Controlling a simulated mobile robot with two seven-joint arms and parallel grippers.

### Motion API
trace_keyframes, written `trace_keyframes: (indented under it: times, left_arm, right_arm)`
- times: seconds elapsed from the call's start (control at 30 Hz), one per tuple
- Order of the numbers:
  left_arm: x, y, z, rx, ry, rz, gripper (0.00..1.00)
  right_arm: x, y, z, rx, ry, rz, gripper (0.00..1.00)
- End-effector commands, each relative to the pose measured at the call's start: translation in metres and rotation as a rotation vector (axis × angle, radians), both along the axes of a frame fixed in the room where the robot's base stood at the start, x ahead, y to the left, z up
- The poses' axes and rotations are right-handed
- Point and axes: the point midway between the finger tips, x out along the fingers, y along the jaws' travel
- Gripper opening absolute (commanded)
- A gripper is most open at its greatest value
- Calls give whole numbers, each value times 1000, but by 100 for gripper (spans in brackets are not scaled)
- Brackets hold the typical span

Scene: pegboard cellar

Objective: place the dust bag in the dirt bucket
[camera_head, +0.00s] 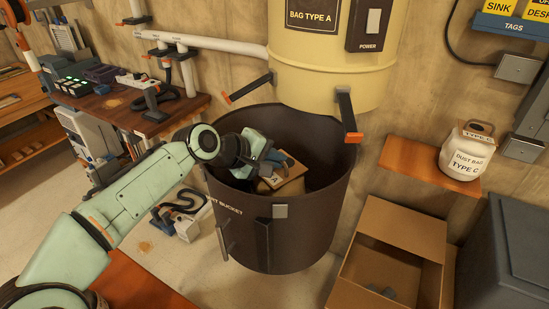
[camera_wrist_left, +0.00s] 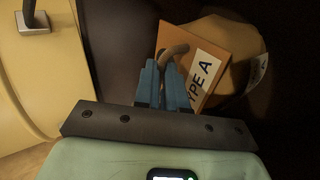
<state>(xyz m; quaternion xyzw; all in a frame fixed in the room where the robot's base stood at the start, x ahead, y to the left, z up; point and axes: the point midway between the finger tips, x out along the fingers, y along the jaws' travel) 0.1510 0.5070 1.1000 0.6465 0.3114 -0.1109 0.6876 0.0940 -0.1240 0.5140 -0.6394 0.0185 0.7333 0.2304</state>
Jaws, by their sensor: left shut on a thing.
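The dark dirt bucket (camera_head: 290,235) stands open below the cream collector drum. A tan dust bag (camera_head: 284,178) with a stiff card collar marked A is inside the bucket's mouth, below the near rim. It also shows in the left wrist view (camera_wrist_left: 235,42), where the collar label reads "TYPE A" in part. My left gripper (camera_head: 272,160) reaches over the left rim into the bucket. Its blue fingers (camera_wrist_left: 169,78) are shut on the bag at the collar. Whether the bag touches the bucket floor is hidden. My right gripper is not in view.
The cream drum (camera_head: 325,70) hangs over the bucket's back, with open latches (camera_head: 347,115) close by. A wooden shelf (camera_head: 415,162) holds a Type C dust bag (camera_head: 467,152). An open cardboard box (camera_head: 392,240) and a grey bin (camera_head: 510,250) stand at right.

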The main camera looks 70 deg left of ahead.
Motion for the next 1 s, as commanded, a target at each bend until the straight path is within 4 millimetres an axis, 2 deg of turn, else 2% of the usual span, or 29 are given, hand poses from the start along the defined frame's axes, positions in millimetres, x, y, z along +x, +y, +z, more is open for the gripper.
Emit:
trace_keyframes:
  times: [0.03,0.1,0.43,0.6,1.0]
  left_arm:
    - [0,0,1,0,0,0,17]
    - [0,0,1,0,0,0,36]
    - [0,0,3,0,-1,0,36]
    - [0,0,19,0,-3,-1,36]
    - [-72,-22,66,1,-3,4,36]
  right_arm:
    - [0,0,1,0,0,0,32]
    - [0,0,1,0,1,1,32]
    - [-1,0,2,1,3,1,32]
    - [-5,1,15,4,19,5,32]
    - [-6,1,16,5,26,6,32]
